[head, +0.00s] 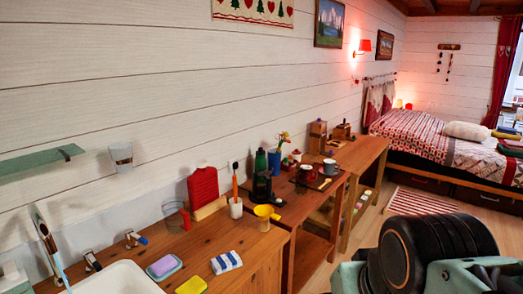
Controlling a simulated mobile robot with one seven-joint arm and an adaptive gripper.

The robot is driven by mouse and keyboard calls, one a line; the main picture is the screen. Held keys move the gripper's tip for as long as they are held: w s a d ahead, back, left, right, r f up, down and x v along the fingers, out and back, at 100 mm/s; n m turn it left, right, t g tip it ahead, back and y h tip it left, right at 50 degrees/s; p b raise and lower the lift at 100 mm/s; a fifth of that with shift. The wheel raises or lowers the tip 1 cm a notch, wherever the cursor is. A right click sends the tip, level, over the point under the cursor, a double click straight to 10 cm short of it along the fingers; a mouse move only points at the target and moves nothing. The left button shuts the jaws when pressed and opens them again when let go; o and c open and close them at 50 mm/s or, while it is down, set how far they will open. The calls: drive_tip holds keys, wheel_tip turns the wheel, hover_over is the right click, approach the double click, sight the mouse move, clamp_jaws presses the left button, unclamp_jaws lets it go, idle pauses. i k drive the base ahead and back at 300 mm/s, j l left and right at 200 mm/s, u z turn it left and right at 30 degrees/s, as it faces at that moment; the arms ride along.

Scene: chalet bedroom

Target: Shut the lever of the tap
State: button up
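Two small metal tap fittings stand behind the white basin at the lower left. The tap fitting with the blue lever end (135,239) is at the basin's back right corner. The other tap fitting (92,261), with a dark lever, is further left. Whether either lever is open or shut is too small to tell, and I see no clear water stream. The white basin (118,280) is cut off by the bottom edge. My arm's dark and teal links fill the lower right, well away from the taps. My gripper is not visible.
On the wooden counter (205,247) right of the basin lie a soap dish (164,267), a yellow sponge (191,286) and a striped cloth (227,262). A glass (176,215), red board (203,186) and brush cup (236,207) stand behind. A glass shelf (40,160) juts from the wall.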

sight(129, 233)
drive_tip(key=j+u, duration=0.15)
drive_tip(key=u, duration=1.05)
drive_tip(key=i+l, duration=0.35)
drive_tip(key=i+l+u, duration=0.1)
drive_tip(key=i+l, duration=0.25)
drive_tip(key=l, duration=0.2)
